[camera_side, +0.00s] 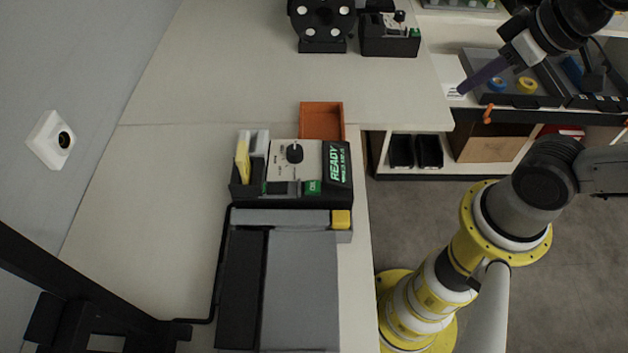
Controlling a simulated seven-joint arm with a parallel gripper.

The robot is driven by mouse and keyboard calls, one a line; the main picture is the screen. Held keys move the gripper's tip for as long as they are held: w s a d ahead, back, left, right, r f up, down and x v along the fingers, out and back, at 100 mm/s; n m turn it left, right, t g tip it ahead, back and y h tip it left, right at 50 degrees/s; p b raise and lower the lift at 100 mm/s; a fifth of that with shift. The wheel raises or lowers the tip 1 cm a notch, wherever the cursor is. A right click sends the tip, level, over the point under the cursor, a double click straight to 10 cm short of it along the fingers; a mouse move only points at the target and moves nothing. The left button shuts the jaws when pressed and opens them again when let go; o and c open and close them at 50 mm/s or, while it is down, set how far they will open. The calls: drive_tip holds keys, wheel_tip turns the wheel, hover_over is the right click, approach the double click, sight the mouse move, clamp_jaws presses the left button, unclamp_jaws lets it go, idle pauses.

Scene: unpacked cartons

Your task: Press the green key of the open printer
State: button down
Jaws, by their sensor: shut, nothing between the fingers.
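A dark machine on the bench (256,204) has a pale panel with a black dial and a lit display reading "READY". A green key (312,188) sits at the panel's lower right corner. This looks like the printer; I cannot tell from this view how its cover stands. My gripper (463,91) is at the upper right, its narrow purple-grey fingers shut and empty, pointing down and left. In the picture it lies up and to the right of the green key, well apart from it. Nothing covers the key.
A grey unit with a yellow block (341,219) adjoins the machine below. An orange tray (322,108) stands just above it. A smaller dark box with a dial and green spot (390,42) stands farther back. The bench left of the machine is clear.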

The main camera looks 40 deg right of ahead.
idle(0.6)
drive_tip(key=w+a+r+m+t+y, duration=0.1)
drive_tip(key=w+a+r+t+y, duration=0.1)
drive_tip(key=w+a+r, duration=0.35)
drive_tip(key=n+g+y, duration=0.2)
drive_tip(key=y, duration=0.3)
hover_over(313, 188)
wheel_tip(313, 188, down, 5)
drive_tip(key=shift+s+d+f, duration=0.1)
drive_tip(key=shift+s+d, duration=0.25)
drive_tip(key=shift+d, duration=0.15)
drive_tip(key=shift+f, duration=4.4)
